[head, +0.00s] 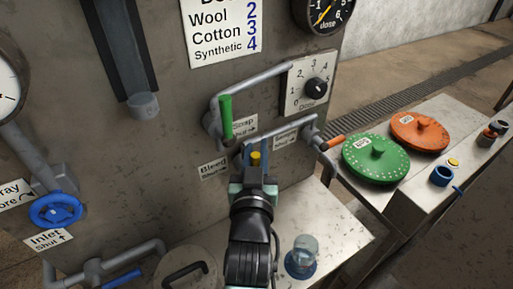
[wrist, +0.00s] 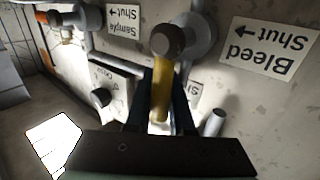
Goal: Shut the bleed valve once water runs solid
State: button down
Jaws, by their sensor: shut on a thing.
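The bleed valve's yellow handle (head: 256,158) stands on a grey pipe to the right of the "Bleed Shut" label (head: 213,168). My gripper (head: 254,174) is shut on this handle. In the wrist view the yellow handle (wrist: 161,88) runs between the two dark fingers of my gripper (wrist: 162,115), with its round grey-brown end toward the camera. The label, with its shut arrow, shows upside down in the wrist view (wrist: 268,48). A clear glass jar (head: 304,250) stands on a blue base below right of my gripper. I cannot make out any water flow.
A green soap handle (head: 226,115) rises just left of my gripper. An orange sample handle (head: 333,142) lies to the right. A dose dial (head: 316,88) is above. Green (head: 380,157) and orange (head: 420,132) discs lie on the right-hand bench. A blue inlet wheel (head: 56,209) is at left.

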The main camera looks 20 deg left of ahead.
jog(key=shift+w+r+p, duration=0.1)
jog(key=shift+p, duration=0.45)
jog(key=shift+w+d+m+g+p, duration=0.25)
jog(key=shift+m+g+p, duration=0.15)
jog(key=shift+m+p, duration=0.35)
jog(key=m+g+p, duration=0.1)
jog(key=p, duration=0.1)
jog(key=shift+w+d+p, duration=0.2)
jog(key=shift+p, duration=0.1)
notch_tip(320, 180, down, 7)
jog(key=w+d+m+g+y+p, duration=0.1)
jog(key=m+g+y+p, duration=0.2)
jog(key=m+g+p, duration=0.4)
jog(key=shift+w+d+m+g+p, duration=0.15)
jog(key=shift+w+m+g+p, duration=0.25)
jog(key=shift+m+g, duration=0.45)
jog(key=shift+s, duration=0.1)
jog(key=c, duration=0.8)
grip_release()
jog(key=shift+f, duration=0.2)
